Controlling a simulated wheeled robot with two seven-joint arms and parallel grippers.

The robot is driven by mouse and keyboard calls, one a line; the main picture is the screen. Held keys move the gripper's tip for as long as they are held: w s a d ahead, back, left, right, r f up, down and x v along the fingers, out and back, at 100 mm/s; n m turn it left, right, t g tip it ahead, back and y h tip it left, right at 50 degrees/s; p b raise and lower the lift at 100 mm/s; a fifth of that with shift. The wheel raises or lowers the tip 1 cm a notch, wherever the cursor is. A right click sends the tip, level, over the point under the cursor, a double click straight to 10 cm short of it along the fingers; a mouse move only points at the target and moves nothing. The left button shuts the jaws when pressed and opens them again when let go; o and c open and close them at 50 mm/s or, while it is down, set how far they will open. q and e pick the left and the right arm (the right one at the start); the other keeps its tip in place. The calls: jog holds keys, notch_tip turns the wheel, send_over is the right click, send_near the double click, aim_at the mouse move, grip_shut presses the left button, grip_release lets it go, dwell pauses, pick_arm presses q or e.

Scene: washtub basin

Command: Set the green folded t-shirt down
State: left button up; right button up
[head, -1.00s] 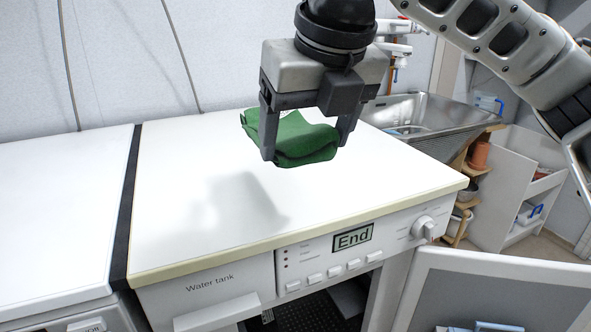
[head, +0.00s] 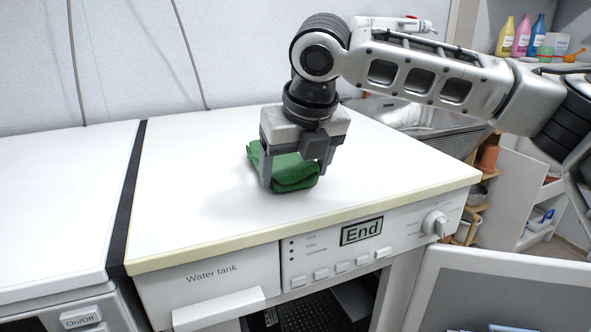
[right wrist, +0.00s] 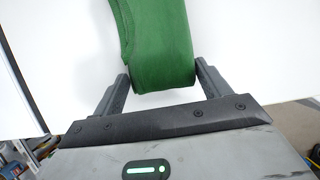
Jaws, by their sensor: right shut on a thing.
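The green folded t-shirt (head: 291,173) is at the white top (head: 205,215) of the dryer, near its middle. It appears to rest on the top or hang just above it. My right gripper (head: 295,180) points down from above, with one finger on each side of the shirt, shut on it. In the right wrist view the shirt (right wrist: 160,50) fills the space between the fingers (right wrist: 162,85). My left gripper is not in view.
A second white machine (head: 60,205) stands on the left across a dark gap (head: 127,200). A metal sink (head: 415,118) lies behind on the right. The dryer's door (head: 510,285) hangs open at the lower right. The dryer top around the shirt is bare.

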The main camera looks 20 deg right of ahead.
jog(key=o, duration=1.1)
jog(key=shift+c, duration=0.2)
jog(key=shift+r, duration=0.25)
pick_arm(q)
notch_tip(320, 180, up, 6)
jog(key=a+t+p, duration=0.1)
jog(key=p, duration=0.2)
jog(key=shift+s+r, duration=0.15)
pick_arm(e)
jog(key=v, duration=1.1)
jog(key=shift+s+r, duration=0.15)
jog(key=shift+r, duration=0.2)
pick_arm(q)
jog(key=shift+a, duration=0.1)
